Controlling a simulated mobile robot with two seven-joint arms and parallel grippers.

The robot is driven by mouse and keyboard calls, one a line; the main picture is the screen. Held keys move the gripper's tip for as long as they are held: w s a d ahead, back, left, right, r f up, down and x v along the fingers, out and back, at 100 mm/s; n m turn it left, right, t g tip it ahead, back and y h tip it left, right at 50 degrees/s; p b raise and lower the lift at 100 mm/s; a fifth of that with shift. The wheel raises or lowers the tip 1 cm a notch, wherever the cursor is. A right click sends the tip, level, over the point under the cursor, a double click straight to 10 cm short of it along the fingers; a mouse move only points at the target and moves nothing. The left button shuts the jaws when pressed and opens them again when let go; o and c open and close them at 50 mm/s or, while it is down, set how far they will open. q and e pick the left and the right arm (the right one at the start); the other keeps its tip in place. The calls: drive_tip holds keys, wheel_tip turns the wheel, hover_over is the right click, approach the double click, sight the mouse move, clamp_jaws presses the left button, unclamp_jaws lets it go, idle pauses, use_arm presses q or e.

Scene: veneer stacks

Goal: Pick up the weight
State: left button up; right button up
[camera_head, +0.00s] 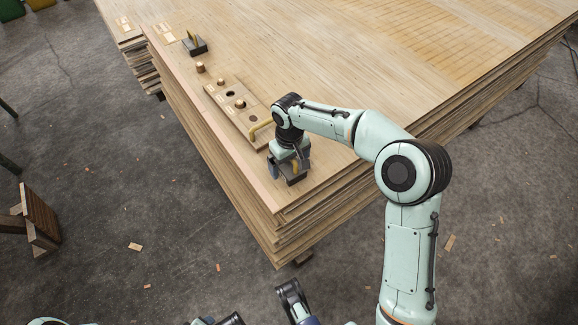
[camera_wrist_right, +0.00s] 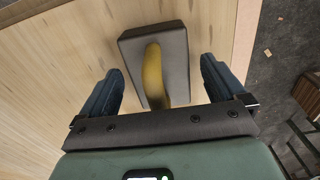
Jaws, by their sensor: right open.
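A weight, a dark grey block with a curved yellow handle, lies near the front corner of the veneer stack. In the right wrist view the weight (camera_wrist_right: 180,50) sits ahead of my right gripper (camera_wrist_right: 160,88), its handle (camera_wrist_right: 153,75) between the two spread blue fingers. The fingers are apart from the block's sides. In the head view my right gripper (camera_head: 289,170) points down over this weight (camera_head: 295,180), hiding most of it.
A wooden board (camera_head: 232,112) with holes and pegs lies on the stack (camera_head: 330,75) beside my right gripper. A small loose peg (camera_head: 200,68) stands beyond it. The stack's edge is close by. Its middle is clear.

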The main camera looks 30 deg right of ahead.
drive_tip(key=c, duration=1.5)
drive_tip(key=shift+r, duration=0.1)
drive_tip(key=shift+c, duration=0.8)
drive_tip(key=shift+r, duration=0.1)
